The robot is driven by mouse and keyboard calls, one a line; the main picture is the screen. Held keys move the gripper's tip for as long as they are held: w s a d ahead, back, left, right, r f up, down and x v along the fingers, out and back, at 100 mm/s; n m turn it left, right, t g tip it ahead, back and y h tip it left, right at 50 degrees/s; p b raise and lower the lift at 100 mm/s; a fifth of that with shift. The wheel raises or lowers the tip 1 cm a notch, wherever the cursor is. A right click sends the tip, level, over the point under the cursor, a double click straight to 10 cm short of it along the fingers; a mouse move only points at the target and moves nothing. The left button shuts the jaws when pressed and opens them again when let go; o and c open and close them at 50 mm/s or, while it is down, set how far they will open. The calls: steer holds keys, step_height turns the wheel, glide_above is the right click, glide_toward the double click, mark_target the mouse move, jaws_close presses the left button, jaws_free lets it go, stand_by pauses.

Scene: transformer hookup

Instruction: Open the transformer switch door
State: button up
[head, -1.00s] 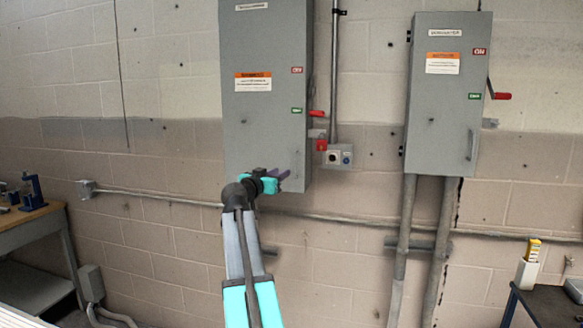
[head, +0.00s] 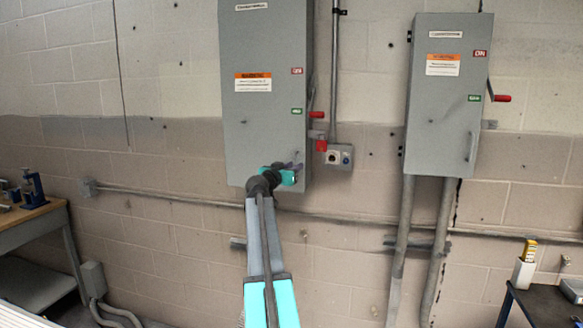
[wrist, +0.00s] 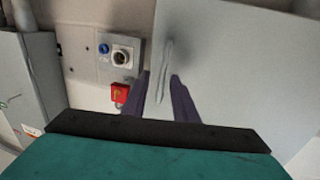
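A large grey cabinet (head: 266,135) hangs on the wall at centre left in the head view, its door shut. A second grey cabinet (head: 440,110) hangs to the right, also shut. I cannot read their labels to tell which is the transformer switch. My gripper (head: 297,167) is at the lower right of the left cabinet's door. In the wrist view, my gripper (wrist: 159,78) is open, its two dark fingers pointing at the door (wrist: 235,70). A slim vertical handle (wrist: 167,72) on the door shows between the fingertips; I cannot tell whether they touch it.
A red-tipped lever (head: 316,114) is on the left cabinet's right side. A small control box (head: 339,156) and a red device (head: 320,146) sit beside it. Another red lever (head: 502,98) is on the right cabinet. Workbenches stand at far left (head: 28,215) and lower right (head: 545,305).

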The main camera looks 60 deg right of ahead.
steer(key=shift+d, duration=0.1)
jaws_close()
steer(key=shift+s, duration=0.15)
stand_by(1.3)
